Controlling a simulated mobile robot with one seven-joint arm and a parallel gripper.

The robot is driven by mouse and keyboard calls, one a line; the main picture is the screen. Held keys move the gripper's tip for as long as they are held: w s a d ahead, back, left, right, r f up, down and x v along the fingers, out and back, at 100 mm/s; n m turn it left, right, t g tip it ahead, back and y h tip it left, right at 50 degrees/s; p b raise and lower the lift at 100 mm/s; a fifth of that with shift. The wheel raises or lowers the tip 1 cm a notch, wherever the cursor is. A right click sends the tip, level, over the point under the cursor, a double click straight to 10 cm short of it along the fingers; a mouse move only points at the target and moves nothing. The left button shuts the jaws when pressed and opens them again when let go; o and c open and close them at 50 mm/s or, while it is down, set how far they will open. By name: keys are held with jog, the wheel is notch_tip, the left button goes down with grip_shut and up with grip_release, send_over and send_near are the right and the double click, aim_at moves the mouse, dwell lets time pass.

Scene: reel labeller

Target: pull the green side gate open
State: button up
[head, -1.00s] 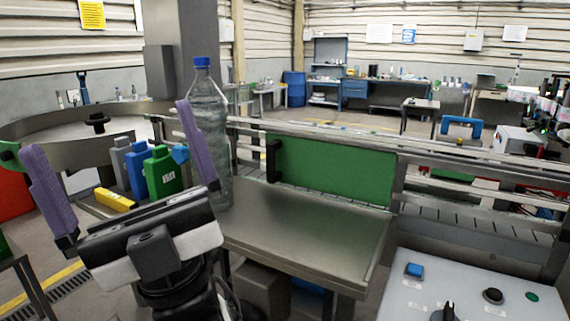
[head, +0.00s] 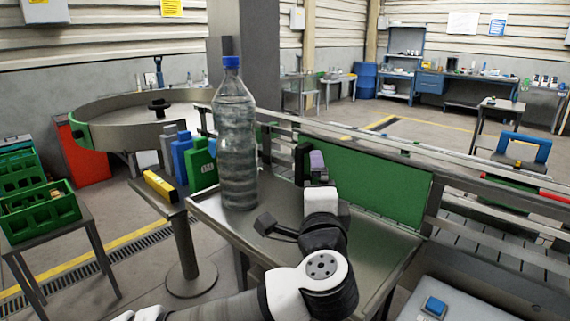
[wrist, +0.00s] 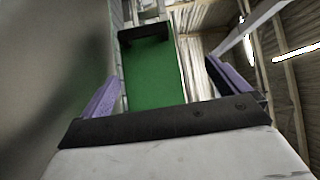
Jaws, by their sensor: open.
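The green side gate (head: 375,186) is a flat panel in the conveyor's side rail, at the right of the steel table in the head view. A black handle (head: 301,163) stands at its left end. My gripper (head: 317,161) is beside the handle; only one purple finger shows clearly there. In the wrist view my gripper (wrist: 161,70) is open and empty, its purple fingers wide apart. The green gate (wrist: 152,80) shows between them, with the black handle (wrist: 144,34) at its far end, beyond the fingertips. I cannot tell whether the gripper touches anything.
A clear bottle with a blue cap (head: 236,140) stands on the steel table (head: 230,222), left of my arm. Green, blue and grey containers (head: 200,160) and a yellow block (head: 160,186) are further left. A control panel (head: 455,300) is at the lower right.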

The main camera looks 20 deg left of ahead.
aim_at(300, 169)
jog(key=shift+a+f+g+y, duration=0.4)
jog(key=shift+a+f+g, duration=0.1)
jog(key=shift+a+f, duration=0.55)
jog(key=p+x, duration=0.4)
jog(key=x, duration=0.8)
jog(key=shift+w+a+r+p, duration=0.1)
jog(key=shift+w+p, duration=0.15)
jog(key=shift+p, duration=0.15)
jog(key=shift+w+a, duration=0.2)
jog(key=shift+w, duration=0.2)
jog(key=c, duration=1.1)
